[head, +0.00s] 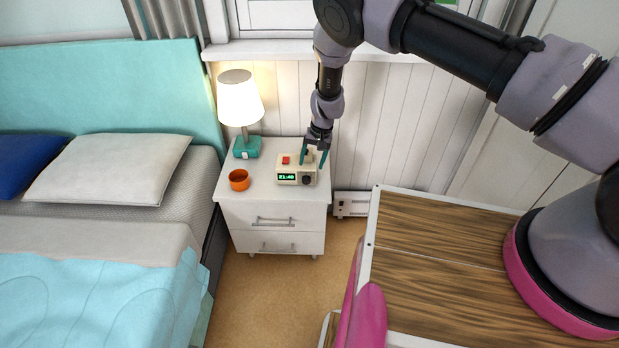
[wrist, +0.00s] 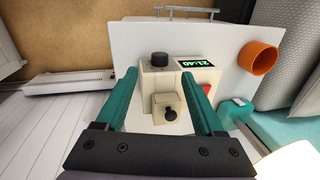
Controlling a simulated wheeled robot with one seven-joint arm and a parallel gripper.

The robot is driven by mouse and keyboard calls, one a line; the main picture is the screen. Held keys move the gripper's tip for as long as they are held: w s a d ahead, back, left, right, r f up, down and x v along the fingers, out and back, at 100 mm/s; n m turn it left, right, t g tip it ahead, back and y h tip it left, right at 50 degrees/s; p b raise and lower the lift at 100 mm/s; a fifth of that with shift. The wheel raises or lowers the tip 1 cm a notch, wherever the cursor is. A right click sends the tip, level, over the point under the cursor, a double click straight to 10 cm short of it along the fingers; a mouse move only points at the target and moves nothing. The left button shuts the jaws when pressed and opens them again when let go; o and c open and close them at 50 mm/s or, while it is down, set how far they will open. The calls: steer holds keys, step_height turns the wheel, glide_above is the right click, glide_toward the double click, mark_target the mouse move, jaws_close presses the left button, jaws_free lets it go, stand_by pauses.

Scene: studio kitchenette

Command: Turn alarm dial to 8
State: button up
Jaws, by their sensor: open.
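A cream alarm clock (head: 289,179) stands on the nightstand, with a lit green display reading 21:40 (head: 287,176), a red button (head: 286,160) and a black front knob (head: 306,180). In the wrist view the clock (wrist: 150,78) also has a raised cream block (wrist: 166,101) with a small black knob (wrist: 171,115). The front knob (wrist: 160,59) shows beyond it. My gripper (head: 312,164) is open above the clock, pointing down. Its teal fingers (wrist: 160,74) stand on either side of the raised block, with visible gaps. No dial numbers are legible.
An orange cup (head: 239,181) and a lit lamp with a teal base (head: 246,148) stand left of the clock on the white nightstand (head: 262,196). The bed (head: 95,255) is to the left. The panelled wall is close behind.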

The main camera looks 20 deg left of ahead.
mark_target(307, 179)
steer(key=f, duration=0.3)
steer(key=a+f, duration=0.1)
steer(key=f, duration=0.5)
steer(key=shift+s+a, duration=0.2)
steer(key=shift+a, duration=0.2)
steer(key=shift+c, duration=0.3)
jaws_close()
